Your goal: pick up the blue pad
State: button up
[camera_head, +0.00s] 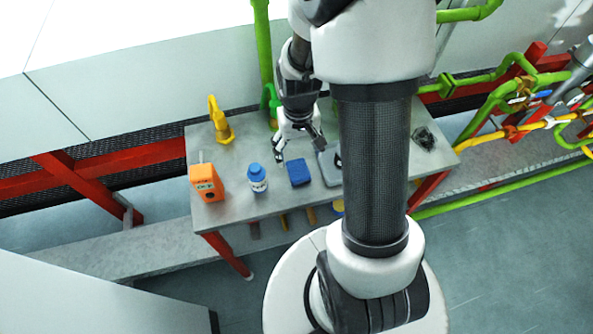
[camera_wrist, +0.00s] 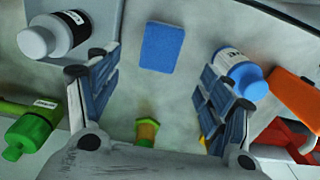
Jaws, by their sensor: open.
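The blue pad (camera_head: 298,172) lies flat on the grey table, between a white bottle with a blue cap and a grey plate. In the wrist view the blue pad (camera_wrist: 162,47) lies beyond the fingertips, near the middle of the gap between them. My gripper (camera_head: 298,148) is above the table, behind the pad in the head view. In the wrist view my gripper (camera_wrist: 155,75) is open, its two fingers wide apart with nothing between them. The pad is fully visible and not touched.
The blue-capped bottle (camera_head: 257,178) and an orange meter (camera_head: 206,182) stand left of the pad. A yellow object (camera_head: 220,120) stands at the back left. The grey plate (camera_head: 329,166) is at the right, with a black-labelled bottle (camera_wrist: 58,34) on it. The table (camera_head: 240,205) is bare in front.

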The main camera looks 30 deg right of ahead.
aim_at(298, 169)
notch_tip(298, 169, down, 8)
jog(key=b, duration=0.3)
jog(key=shift+f, duration=0.2)
jog(key=shift+c, duration=0.4)
jog(key=c, duration=0.9)
jog(key=shift+r, duration=0.15)
notch_tip(298, 169, up, 20)
jog(key=p, duration=0.6)
